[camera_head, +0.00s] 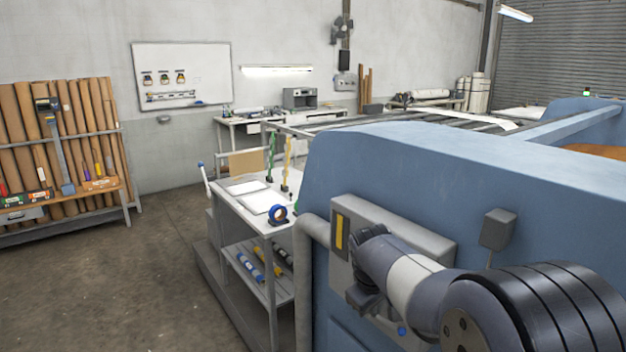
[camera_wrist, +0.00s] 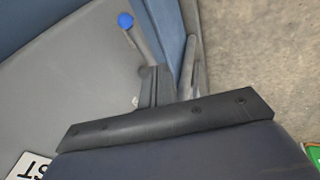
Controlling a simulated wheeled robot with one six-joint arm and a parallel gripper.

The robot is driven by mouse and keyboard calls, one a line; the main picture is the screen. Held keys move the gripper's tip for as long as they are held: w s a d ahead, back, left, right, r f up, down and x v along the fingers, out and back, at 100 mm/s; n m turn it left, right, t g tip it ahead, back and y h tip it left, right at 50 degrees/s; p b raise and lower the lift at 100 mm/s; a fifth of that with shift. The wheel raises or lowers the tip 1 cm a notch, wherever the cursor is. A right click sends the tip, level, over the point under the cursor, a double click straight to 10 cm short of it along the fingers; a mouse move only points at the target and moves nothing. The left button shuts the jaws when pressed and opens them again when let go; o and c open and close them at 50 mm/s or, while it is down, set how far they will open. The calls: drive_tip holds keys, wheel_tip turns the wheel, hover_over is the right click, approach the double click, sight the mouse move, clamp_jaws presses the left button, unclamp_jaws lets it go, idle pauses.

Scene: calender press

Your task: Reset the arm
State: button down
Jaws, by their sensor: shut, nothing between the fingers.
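My arm reaches in from the lower right in the head view, in front of the blue press body (camera_head: 480,165). My gripper (camera_head: 366,303) hangs down in front of the grey panel (camera_head: 400,222) on the press side. It looks dark and is partly hidden by my own wrist. In the wrist view my gripper (camera_wrist: 176,82) is shut and holds nothing. A lever with a blue knob (camera_wrist: 125,20) shows close beside it there. A blue knob (camera_head: 402,331) also shows below my arm in the head view; I cannot tell whether it touches my gripper.
A grey cart (camera_head: 250,212) with sheets and a blue tape roll (camera_head: 278,214) stands left of the press. A rack of brown rolls (camera_head: 60,135) stands at the far left. A grey box (camera_head: 498,228) sits on the press side. The floor (camera_head: 150,270) between is clear.

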drive_tip(key=v, duration=0.9)
drive_tip(key=shift+s+a+r+b, duration=0.15)
drive_tip(key=shift+a+b, duration=0.25)
